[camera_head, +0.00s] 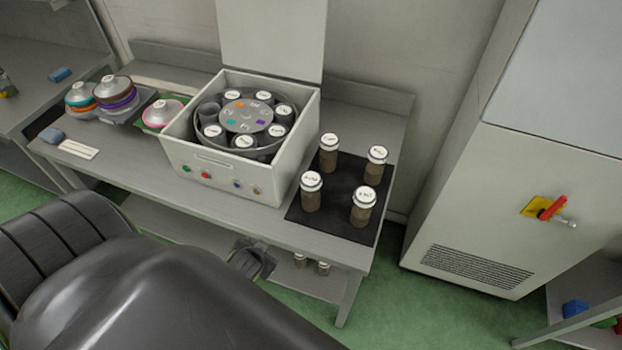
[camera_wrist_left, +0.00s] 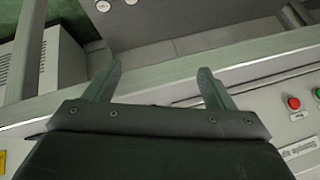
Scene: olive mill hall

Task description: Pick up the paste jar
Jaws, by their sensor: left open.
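Several paste jars with white labelled lids and brown contents stand upright on a black mat (camera_head: 333,222) at the right end of the bench. They are a front left jar (camera_head: 311,197), a front right jar (camera_head: 362,211), a back left jar (camera_head: 329,158) and a back right jar (camera_head: 376,168). I cannot tell which is meant. My left gripper (camera_head: 250,262) is low by the bench's front edge, left of the mat and apart from these jars. In the left wrist view my left gripper (camera_wrist_left: 160,75) has its fingers spread and nothing between them. My right gripper is not visible.
A white centrifuge (camera_head: 215,185) with its lid raised stands left of the mat, with lidded jars in its rotor (camera_head: 245,118). Lower jars (camera_head: 311,264) sit on the shelf under the bench. A large cabinet (camera_head: 480,210) with a red switch stands right. My arm hides the lower left.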

